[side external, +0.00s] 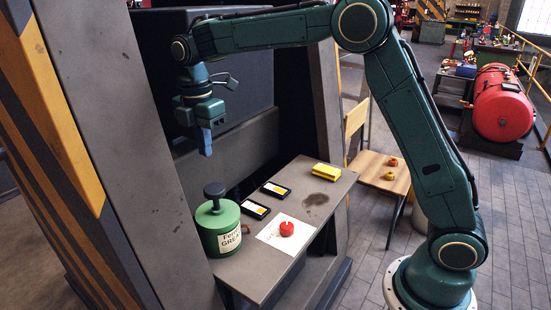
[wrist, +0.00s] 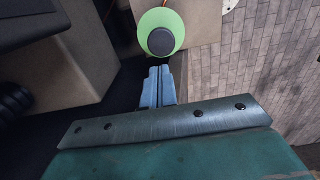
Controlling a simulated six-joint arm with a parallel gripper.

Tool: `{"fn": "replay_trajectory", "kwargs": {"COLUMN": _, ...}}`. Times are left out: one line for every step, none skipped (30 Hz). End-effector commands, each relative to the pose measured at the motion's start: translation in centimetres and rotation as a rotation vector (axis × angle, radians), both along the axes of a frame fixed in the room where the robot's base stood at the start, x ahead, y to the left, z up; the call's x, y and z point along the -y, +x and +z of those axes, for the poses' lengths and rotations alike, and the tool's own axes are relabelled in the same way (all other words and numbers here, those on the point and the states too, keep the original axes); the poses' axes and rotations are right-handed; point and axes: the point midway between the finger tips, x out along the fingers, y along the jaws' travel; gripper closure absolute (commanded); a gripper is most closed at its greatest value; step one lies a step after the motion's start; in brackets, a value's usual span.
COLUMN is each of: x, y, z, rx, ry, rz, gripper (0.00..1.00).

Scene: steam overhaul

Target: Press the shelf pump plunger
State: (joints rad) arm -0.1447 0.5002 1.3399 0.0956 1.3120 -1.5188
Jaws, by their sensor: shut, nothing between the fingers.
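The pump is a green can with a label, standing at the left end of the grey shelf (side external: 270,281) in the side view. Its dark plunger knob (side external: 214,190) stands up on a short stem above the green can (side external: 213,228). In the wrist view the round dark knob (wrist: 160,41) shows from above, over the green can top (wrist: 160,16). My gripper (side external: 207,150) is shut and empty, pointing down above the can and a little to its left in the side view. Its blue fingers (wrist: 158,74) show just below the knob in the wrist view, apart from it.
On the shelf lie a red round object (side external: 286,229) on white paper, two dark flat cards (side external: 276,189), and a yellow block (side external: 326,172). Grey machine walls (side external: 110,80) stand close to the left and behind. A wooden chair (side external: 378,172) stands beyond the shelf.

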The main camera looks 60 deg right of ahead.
Motion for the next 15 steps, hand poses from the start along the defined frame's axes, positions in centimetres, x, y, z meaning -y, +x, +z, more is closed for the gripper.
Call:
{"fn": "replay_trajectory", "kwargs": {"x": 0.0, "y": 0.1, "z": 0.6, "rx": 0.002, "ry": 0.0, "rz": 0.0, "gripper": 1.0}}
{"fn": "replay_trajectory", "kwargs": {"x": 0.0, "y": 0.0, "z": 0.8, "rx": 0.002, "ry": 0.0, "rz": -0.001, "gripper": 1.0}}
{"fn": "replay_trajectory", "kwargs": {"x": 0.0, "y": 0.0, "z": 1.1, "rx": 0.002, "ry": 0.0, "rz": -0.001, "gripper": 1.0}}
{"fn": "replay_trajectory", "kwargs": {"x": 0.0, "y": 0.0, "z": 1.3, "rx": 0.002, "ry": 0.0, "rz": -0.002, "gripper": 1.0}}
{"fn": "replay_trajectory", "kwargs": {"x": 0.0, "y": 0.0, "z": 1.4, "rx": 0.001, "ry": 0.0, "rz": -0.002, "gripper": 1.0}}
{"fn": "replay_trajectory", "kwargs": {"x": 0.0, "y": 0.0, "z": 1.5, "rx": 0.001, "ry": 0.0, "rz": -0.002, "gripper": 1.0}}
{"fn": "replay_trajectory", "kwargs": {"x": -0.1, "y": 0.0, "z": 1.6, "rx": 0.001, "ry": 0.0, "rz": -0.001, "gripper": 1.0}}
{"fn": "replay_trajectory", "kwargs": {"x": -0.1, "y": 0.0, "z": 1.7, "rx": 0.0, "ry": 0.0, "rz": -0.001, "gripper": 1.0}}
{"fn": "replay_trajectory", "kwargs": {"x": -0.1, "y": 0.0, "z": 1.7, "rx": 0.0, "ry": 0.0, "rz": -0.001, "gripper": 1.0}}
{"fn": "replay_trajectory", "kwargs": {"x": -0.1, "y": 0.0, "z": 1.7, "rx": 0.0, "ry": 0.0, "rz": -0.001, "gripper": 1.0}}
{"fn": "replay_trajectory", "kwargs": {"x": -0.1, "y": 0.0, "z": 1.7, "rx": 0.0, "ry": 0.0, "rz": -0.001, "gripper": 1.0}}
{"fn": "replay_trajectory", "kwargs": {"x": -0.1, "y": 0.0, "z": 1.7, "rx": 0.0, "ry": 0.0, "rz": -0.001, "gripper": 1.0}}
{"fn": "replay_trajectory", "kwargs": {"x": -0.1, "y": 0.0, "z": 1.7, "rx": 0.0, "ry": 0.0, "rz": -0.001, "gripper": 1.0}}
{"fn": "replay_trajectory", "kwargs": {"x": -0.1, "y": 0.0, "z": 1.7, "rx": 0.0, "ry": 0.0, "rz": -0.001, "gripper": 1.0}}
{"fn": "replay_trajectory", "kwargs": {"x": -0.1, "y": 0.0, "z": 1.7, "rx": 0.0, "ry": 0.0, "rz": -0.001, "gripper": 1.0}}
